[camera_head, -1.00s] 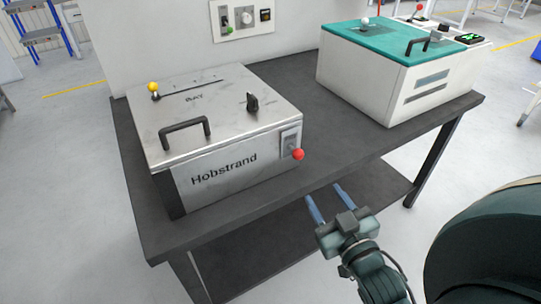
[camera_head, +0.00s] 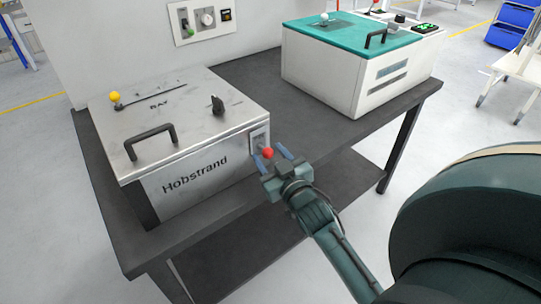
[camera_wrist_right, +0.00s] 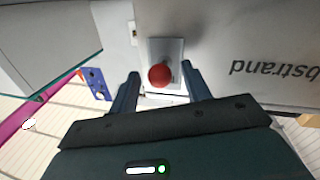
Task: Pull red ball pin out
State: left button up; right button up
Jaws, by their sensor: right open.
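The red ball pin (camera_head: 267,153) sticks out of a small plate on the side of the metal Hobstrand box (camera_head: 190,125). My right gripper (camera_head: 270,157) is at the pin, with its two blue fingers open on either side of the red ball. In the right wrist view the red ball (camera_wrist_right: 159,76) lies between the spread fingertips of the right gripper (camera_wrist_right: 160,82), with a gap on both sides. The pin's shaft is mostly hidden behind the ball there. My left gripper does not show.
The Hobstrand box stands on a dark table (camera_head: 330,150). It carries a black handle (camera_head: 150,140), a black knob (camera_head: 218,105) and a yellow ball lever (camera_head: 115,96). A white box with a teal lid (camera_head: 350,32) stands at the back right. The tabletop between the boxes is clear.

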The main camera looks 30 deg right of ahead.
jog(key=shift+w, duration=0.1)
jog(key=shift+c, duration=0.3)
grip_shut()
